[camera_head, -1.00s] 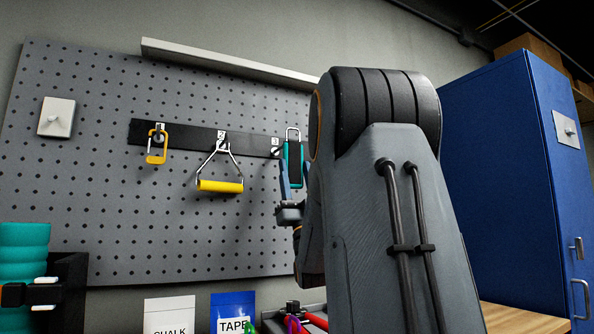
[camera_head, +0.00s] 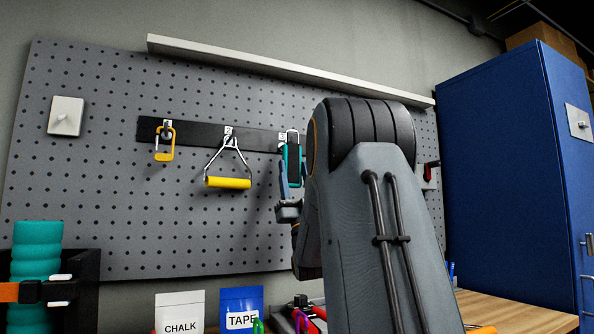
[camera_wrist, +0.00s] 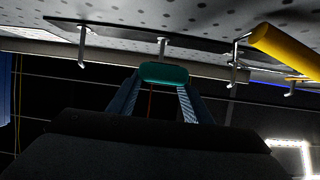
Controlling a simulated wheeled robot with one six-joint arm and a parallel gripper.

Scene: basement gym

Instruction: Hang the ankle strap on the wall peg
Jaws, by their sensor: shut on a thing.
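The ankle strap (camera_head: 293,168) is a teal and black band with a metal ring at its top, held upright in front of the pegboard. My gripper (camera_head: 285,187) is shut on its lower part, partly hidden by my arm in the head view. In the wrist view the teal strap end (camera_wrist: 163,73) sits between my two fingers (camera_wrist: 160,92). A bare peg (camera_wrist: 162,48) shows just beyond the strap. In the head view the ring overlaps the number plate at the dark rail (camera_head: 262,139); I cannot tell whether ring and peg touch.
A yellow-gripped handle (camera_head: 228,182) and a yellow clip (camera_head: 165,143) hang left of the strap. Another bare peg (camera_wrist: 82,45) shows in the wrist view. A grey ledge (camera_head: 290,70) runs above. A blue cabinet (camera_head: 500,170) stands right. Chalk (camera_head: 180,313) and tape (camera_head: 241,306) packets stand below.

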